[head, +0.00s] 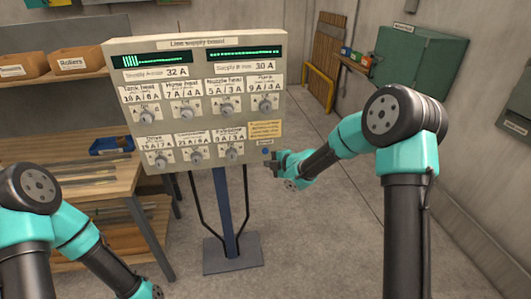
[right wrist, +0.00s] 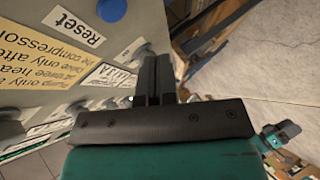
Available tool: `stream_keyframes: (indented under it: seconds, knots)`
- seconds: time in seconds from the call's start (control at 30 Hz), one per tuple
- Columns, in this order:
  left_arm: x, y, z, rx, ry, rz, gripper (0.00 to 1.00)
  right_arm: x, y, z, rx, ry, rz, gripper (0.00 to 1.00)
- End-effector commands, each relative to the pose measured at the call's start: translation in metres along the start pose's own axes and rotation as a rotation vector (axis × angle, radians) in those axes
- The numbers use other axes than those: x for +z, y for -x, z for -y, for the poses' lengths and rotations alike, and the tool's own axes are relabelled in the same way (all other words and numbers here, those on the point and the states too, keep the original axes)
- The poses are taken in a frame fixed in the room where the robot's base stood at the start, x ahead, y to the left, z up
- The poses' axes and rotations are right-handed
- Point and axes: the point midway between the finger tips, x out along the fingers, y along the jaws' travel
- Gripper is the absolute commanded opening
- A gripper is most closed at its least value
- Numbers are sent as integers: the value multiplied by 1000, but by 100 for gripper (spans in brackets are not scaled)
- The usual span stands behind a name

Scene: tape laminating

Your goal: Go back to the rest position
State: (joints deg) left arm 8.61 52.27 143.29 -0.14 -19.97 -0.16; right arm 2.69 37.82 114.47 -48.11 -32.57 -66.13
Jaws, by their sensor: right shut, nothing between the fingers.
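My right gripper (head: 273,164) is at the lower right corner of the line supply board (head: 200,92), close to a round blue button (head: 266,151) there. In the right wrist view its two dark fingers (right wrist: 155,78) are together with nothing between them. That view shows the blue button (right wrist: 112,10) beside a "Reset" label (right wrist: 75,22), apart from the fingertips in the picture. My left arm comes in at the lower left of the head view, and its gripper is not seen there.
The board stands on a blue post with a flat base (head: 232,253). A wooden workbench (head: 95,178) with a blue bin (head: 111,145) is at the left, under a shelf with cardboard boxes (head: 75,61). A green cabinet (head: 418,62) is at the back right. Floor right of the post is clear.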

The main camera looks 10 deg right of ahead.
Motion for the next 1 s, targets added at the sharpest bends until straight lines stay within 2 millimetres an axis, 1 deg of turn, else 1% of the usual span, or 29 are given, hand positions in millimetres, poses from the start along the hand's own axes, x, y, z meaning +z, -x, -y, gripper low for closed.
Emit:
stream_keyframes:
  seconds: [0.17, 0.5, 0.57, 0.63, 0.67, 0.77, 0.8, 0.87, 0.9, 0.97, 1.0]
  knots:
    - [0, 0, 0, 0, 0, 0, 65, -6, 8, 5, 0, 1, 0, 0]
    - [0, 0, 0, 0, 0, 0, 65, -6, 8, 7, -2, -5, 2, 0]
    - [0, 0, 0, 0, 0, 0, 65, -5, 8, 12, -10, -27, 5, 0]
    - [0, 0, 0, 0, 0, 0, 65, -4, 8, 25, -28, -83, 14, 0]
    - [0, 0, 0, 0, 0, 0, 65, -3, 8, 34, -41, -120, 21, 0]
    - [0, 0, 0, 0, 0, 0, 65, 0, 10, 72, -97, -294, 58, 0]
    - [0, 0, 0, 0, 0, 0, 65, 2, 12, 92, -124, -386, 80, 0]
    - [0, 0, 0, 0, 0, 0, 65, 2, 16, 125, -170, -537, 123, 0]
    - [0, 0, 0, 0, 0, 0, 65, 2, 20, 149, -202, -645, 156, 0]
    - [0, 0, 0, 0, 0, 0, 65, -1, 29, 184, -248, -807, 212, 0]
    - [0, 0, 0, 0, 0, 0, 65, -3, 36, 207, -278, -915, 254, 0]
